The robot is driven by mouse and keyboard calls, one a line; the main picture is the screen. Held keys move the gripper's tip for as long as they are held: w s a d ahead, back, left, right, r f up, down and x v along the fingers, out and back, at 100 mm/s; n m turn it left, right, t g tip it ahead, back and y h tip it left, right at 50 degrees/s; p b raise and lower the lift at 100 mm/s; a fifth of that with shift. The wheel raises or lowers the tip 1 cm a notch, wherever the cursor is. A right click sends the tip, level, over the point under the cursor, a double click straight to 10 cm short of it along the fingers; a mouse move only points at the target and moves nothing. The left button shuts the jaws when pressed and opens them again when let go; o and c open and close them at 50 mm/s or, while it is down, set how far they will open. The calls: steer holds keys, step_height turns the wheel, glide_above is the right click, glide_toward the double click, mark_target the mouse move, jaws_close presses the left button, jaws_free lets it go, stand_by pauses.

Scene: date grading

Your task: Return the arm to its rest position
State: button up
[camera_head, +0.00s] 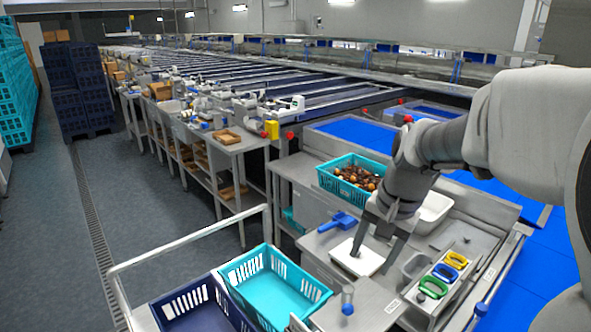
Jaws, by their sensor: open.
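My arm reaches in from the right, its grey and white links bending down over the steel work table (318,238). My gripper (372,256) points down with its two fingers apart, over a white square plate (357,257) on the table. I see nothing between the fingers. I cannot tell how high the fingertips are above the plate. The arm hides part of a white tray (437,208) behind it.
A teal crate of dates (328,180) stands behind the gripper. A blue scoop (337,221) lies left of it. Yellow, blue and green handled tools (433,287) sit at the right. Empty teal (277,249) and navy (190,300) crates stand at the front left.

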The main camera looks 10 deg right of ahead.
steer(key=s+a+r+n+t, duration=0.1)
steer(key=s+a+r+n, duration=0.1)
steer(key=s+n, duration=0.2)
steer(key=s+a+r+n+t+h, duration=0.1)
steer(key=s+a+r+n+t, duration=0.1)
steer(key=s, duration=0.8)
steer(key=shift+s+a+n+t, duration=0.15)
steer(key=shift+a+n+t, duration=0.15)
steer(key=shift+a+n, duration=0.65)
